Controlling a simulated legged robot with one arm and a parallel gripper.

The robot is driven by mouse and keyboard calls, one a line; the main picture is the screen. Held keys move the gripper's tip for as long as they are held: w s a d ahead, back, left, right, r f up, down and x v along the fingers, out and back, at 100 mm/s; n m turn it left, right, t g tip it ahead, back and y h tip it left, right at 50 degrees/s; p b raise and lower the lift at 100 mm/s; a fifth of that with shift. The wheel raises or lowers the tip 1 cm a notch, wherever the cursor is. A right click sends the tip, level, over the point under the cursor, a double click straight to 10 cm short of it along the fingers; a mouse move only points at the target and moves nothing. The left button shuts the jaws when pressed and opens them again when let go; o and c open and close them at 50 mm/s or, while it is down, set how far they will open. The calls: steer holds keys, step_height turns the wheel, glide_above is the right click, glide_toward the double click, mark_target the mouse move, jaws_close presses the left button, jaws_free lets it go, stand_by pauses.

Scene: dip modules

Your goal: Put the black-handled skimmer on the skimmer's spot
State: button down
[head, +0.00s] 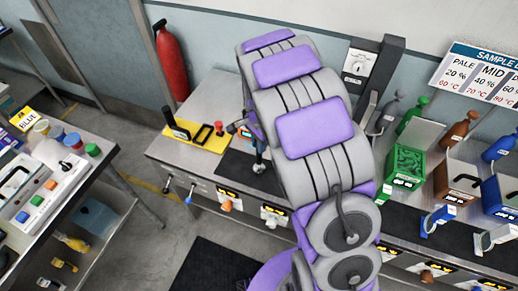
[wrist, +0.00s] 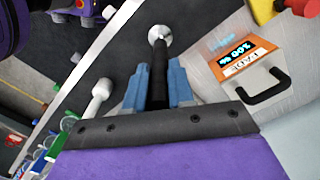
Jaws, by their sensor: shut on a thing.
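My gripper (wrist: 158,75) shows in the wrist view with its blue fingers closed around the black handle (wrist: 158,82) of the skimmer. A round metal disc (wrist: 160,35) shows at the far end of the handle, over a dark surface. In the head view my arm covers much of the counter, and a small part near the gripper (head: 257,160) shows beside its left edge, over a dark mat (head: 238,174). The skimmer is hard to make out there. I cannot tell which marked place is the skimmer's spot.
A yellow board (head: 205,140) with black parts lies on the counter left of the mat. A red extinguisher (head: 171,60) stands behind. Green (head: 406,162) and brown (head: 458,178) bins stand right of my arm. A side table (head: 60,185) is at left, with open floor between.

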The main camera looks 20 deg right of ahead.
steer(key=shift+f, duration=1.6)
steer(key=shift+s+d+f, duration=0.1)
steer(key=c, duration=1)
jaws_free()
